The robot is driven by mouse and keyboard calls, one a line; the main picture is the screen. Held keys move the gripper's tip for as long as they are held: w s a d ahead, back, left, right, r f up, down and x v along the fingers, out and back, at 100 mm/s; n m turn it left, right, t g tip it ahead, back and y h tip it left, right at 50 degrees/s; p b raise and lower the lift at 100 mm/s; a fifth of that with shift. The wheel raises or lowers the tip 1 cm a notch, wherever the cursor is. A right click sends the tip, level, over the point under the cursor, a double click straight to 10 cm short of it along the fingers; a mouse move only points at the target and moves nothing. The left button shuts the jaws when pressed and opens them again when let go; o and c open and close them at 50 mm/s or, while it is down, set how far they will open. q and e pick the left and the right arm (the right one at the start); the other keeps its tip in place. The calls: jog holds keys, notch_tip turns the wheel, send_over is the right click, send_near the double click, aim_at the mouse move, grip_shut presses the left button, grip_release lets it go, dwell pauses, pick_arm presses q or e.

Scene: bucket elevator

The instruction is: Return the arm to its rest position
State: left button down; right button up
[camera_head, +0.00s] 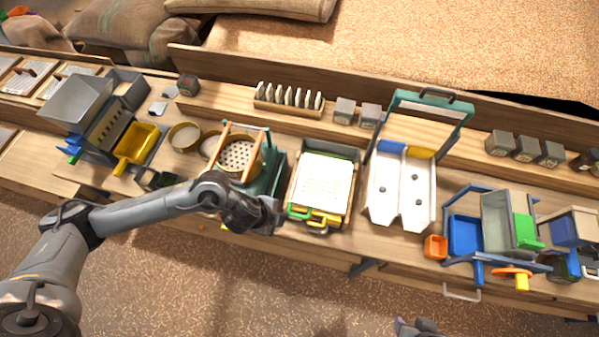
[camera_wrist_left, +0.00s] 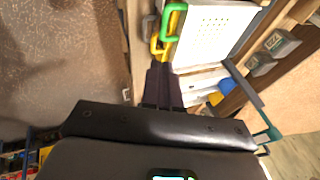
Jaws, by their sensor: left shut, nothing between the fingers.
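My left arm comes in from the left in the head view and reaches to the front edge of the bench. Its gripper (camera_head: 268,217) is shut and empty, at the front left of a tray with a white perforated sheet (camera_head: 322,178). In the left wrist view the shut fingers (camera_wrist_left: 160,70) point toward the green handle (camera_wrist_left: 172,22) and yellow handle (camera_wrist_left: 157,40) of that tray. I cannot tell whether they touch. A dark part, likely my right gripper (camera_head: 418,326), shows at the bottom edge of the head view; its fingers are unclear.
A teal-framed sieve stand (camera_head: 262,170) is close behind the left gripper. A teal-framed white double chute (camera_head: 400,190), an orange cup (camera_head: 435,246) and a blue-framed machine (camera_head: 490,225) stand to the right. The floor in front of the bench (camera_head: 220,285) is clear.

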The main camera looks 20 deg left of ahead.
pick_arm(q)
jog(key=s+d+f+g+h+p, duration=0.1)
jog(key=s+d+g+h+p, duration=0.15)
jog(key=s+d, duration=0.6)
jog(key=s+d+r+n+t+h+p, duration=0.1)
jog(key=s+d+r+n+p, duration=0.2)
jog(key=d+r+n, duration=0.15)
notch_tip(320, 180, up, 6)
jog(key=w+a+f+n+t+y+p, duration=0.1)
jog(key=n+t+p, duration=0.1)
jog(key=n, duration=0.3)
jog(key=s+a+r+n+g+y, duration=0.1)
jog(key=a+r+n+y, duration=0.15)
jog(key=a, duration=0.55)
jog(key=s+a+r+n+g+y, duration=0.1)
jog(key=a+n+y, duration=0.15)
jog(key=a, duration=0.55)
notch_tip(320, 180, down, 42)
jog(key=b, duration=4.1)
jog(key=shift+d+r, duration=0.15)
